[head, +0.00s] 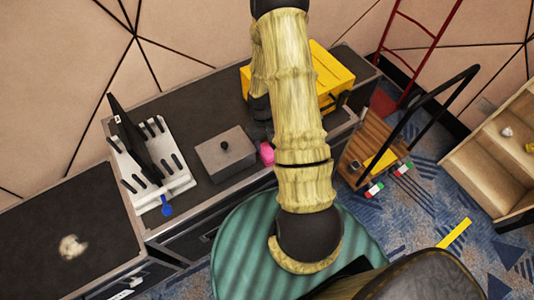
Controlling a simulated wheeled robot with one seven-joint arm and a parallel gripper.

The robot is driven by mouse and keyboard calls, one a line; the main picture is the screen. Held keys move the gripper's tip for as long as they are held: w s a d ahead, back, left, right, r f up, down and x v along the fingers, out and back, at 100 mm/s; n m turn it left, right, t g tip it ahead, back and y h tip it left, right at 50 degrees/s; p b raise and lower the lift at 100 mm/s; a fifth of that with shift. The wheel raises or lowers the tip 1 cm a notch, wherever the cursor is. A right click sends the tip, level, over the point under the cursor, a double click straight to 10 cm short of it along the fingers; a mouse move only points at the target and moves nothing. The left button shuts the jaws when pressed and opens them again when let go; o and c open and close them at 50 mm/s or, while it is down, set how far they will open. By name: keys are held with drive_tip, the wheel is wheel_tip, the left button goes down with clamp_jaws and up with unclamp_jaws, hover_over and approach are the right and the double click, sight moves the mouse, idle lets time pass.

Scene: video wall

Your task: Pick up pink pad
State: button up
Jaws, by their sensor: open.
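The pink pad (267,152) is a small bright pink shape on the dark counter, at its front edge and just right of a grey lidded box. My arm partly covers its right side. My gripper (266,130) hangs just behind and above the pad in the picture, dark against the dark counter and partly hidden by my arm. It is open, and the pad appears outside it; whether they touch cannot be told.
The grey box (226,152) with a knob stands left of the pad. A yellow case (333,77) lies behind my arm. A white rack (150,165) with black slots stands further left. A wooden cart (372,150) and a red ladder (415,45) are at right.

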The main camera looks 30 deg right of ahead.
sight(267, 150)
drive_tip(key=shift+s+f+b, duration=0.2)
drive_tip(key=shift+f+b, duration=1.65)
drive_tip(key=shift+f, duration=0.5)
drive_tip(key=c, duration=0.6)
